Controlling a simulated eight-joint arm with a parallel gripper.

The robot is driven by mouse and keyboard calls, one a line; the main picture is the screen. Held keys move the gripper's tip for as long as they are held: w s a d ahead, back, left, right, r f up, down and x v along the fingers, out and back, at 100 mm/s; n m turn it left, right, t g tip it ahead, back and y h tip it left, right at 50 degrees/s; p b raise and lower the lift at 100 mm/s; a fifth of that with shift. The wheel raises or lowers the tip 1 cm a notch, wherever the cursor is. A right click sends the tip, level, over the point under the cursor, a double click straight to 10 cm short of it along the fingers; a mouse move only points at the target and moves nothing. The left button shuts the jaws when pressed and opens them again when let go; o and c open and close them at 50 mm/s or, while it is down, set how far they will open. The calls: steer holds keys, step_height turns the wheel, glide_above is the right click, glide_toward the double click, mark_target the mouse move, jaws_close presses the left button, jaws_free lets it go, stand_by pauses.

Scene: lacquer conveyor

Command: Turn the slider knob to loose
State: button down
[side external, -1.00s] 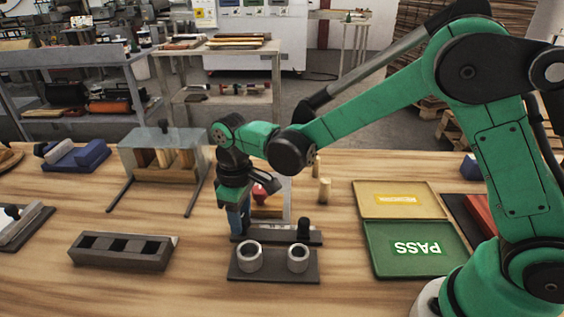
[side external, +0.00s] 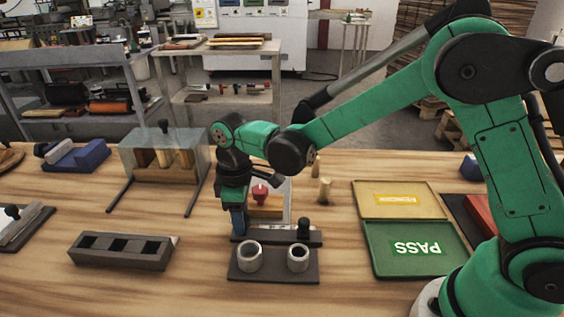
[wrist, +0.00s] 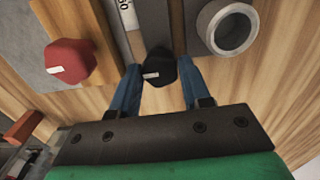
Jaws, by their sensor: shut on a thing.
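My gripper (side external: 238,221) points down at the left end of a dark slider bar (side external: 280,240). In the wrist view its blue fingers (wrist: 158,75) are on both sides of a black knob (wrist: 159,66) and shut on it. The knob carries a short white mark. Part of a white label (wrist: 127,13) shows on the slider fixture, too cut off to read fully. In the side view the held knob is hidden by the fingers. A second black knob (side external: 303,228) stands upright at the bar's right end.
A dark block with two grey rings (side external: 249,256) stands just in front of the bar. A red knob (side external: 260,193) is close behind my gripper and also shows in the wrist view (wrist: 70,61). A green PASS tray (side external: 417,268) lies to the right.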

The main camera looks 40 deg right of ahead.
steer(key=shift+c, duration=2.1)
jaws_free()
steer(key=shift+r, duration=2.8)
steer(key=shift+d+r, duration=0.15)
steer(key=shift+r, duration=0.05)
steer(key=s+d+r+m+t, duration=0.4)
steer(key=s+d+m+t, duration=0.3)
steer(key=s+d+m, duration=0.2)
steer(key=shift+s+d, duration=0.55)
steer(key=shift+d, duration=0.35)
